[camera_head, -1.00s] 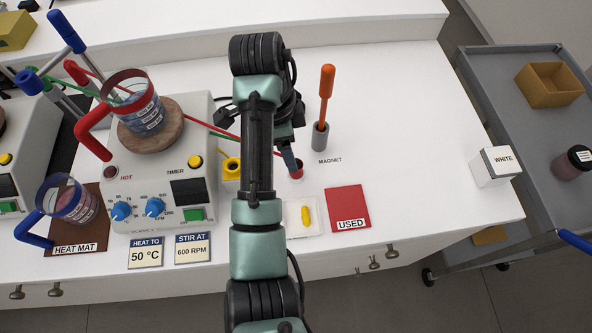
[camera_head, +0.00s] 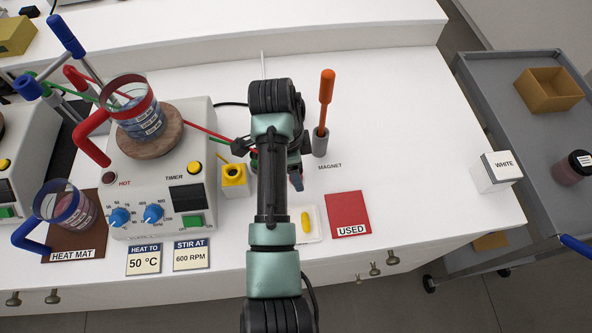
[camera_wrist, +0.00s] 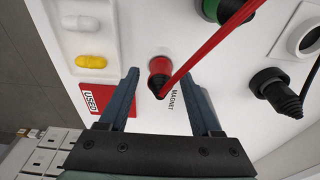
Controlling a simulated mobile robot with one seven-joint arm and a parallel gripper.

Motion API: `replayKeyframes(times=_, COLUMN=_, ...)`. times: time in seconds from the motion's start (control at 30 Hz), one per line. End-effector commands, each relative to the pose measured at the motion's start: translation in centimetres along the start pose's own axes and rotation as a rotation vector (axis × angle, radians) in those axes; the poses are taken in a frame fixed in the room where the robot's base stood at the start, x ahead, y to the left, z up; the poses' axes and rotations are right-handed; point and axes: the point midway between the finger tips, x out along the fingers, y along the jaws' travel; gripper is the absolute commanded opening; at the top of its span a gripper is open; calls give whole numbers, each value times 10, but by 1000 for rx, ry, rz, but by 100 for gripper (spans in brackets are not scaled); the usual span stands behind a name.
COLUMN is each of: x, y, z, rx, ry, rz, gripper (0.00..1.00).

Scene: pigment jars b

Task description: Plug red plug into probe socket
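The red plug (camera_wrist: 159,68) stands on the white bench top in the wrist view, with its red cable (camera_wrist: 205,48) running to the upper right. My gripper (camera_wrist: 160,81) is open, with one blue-grey finger on each side of the plug. No contact between fingers and plug is visible. In the head view my arm hides the plug and most of my gripper; one fingertip (camera_head: 297,181) shows at its right edge. A white ring with a dark hole (camera_wrist: 308,42) is at the wrist view's right edge. I cannot tell whether it is the probe socket.
A green plug (camera_wrist: 222,9) and a black plug (camera_wrist: 272,84) are nearby. A yellow block with a hole (camera_head: 234,181) is left of my arm. The hotplate (camera_head: 150,215) with a beaker is further left. The magnet's orange-handled rod (camera_head: 326,90) is close on the right.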

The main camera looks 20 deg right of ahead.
Motion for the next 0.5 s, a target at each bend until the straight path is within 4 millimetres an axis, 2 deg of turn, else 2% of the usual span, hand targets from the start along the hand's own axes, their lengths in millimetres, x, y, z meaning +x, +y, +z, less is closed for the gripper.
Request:
replayKeyframes(times=0.03, x=0, y=0, z=0, rx=0, ry=0, rz=0, gripper=54)
replayKeyframes(times=0.33, x=-1, y=0, z=0, rx=0, ry=0, rz=-1, gripper=0)
replayKeyframes(times=0.5, x=-1, y=0, z=0, rx=0, ry=0, rz=-1, gripper=0)
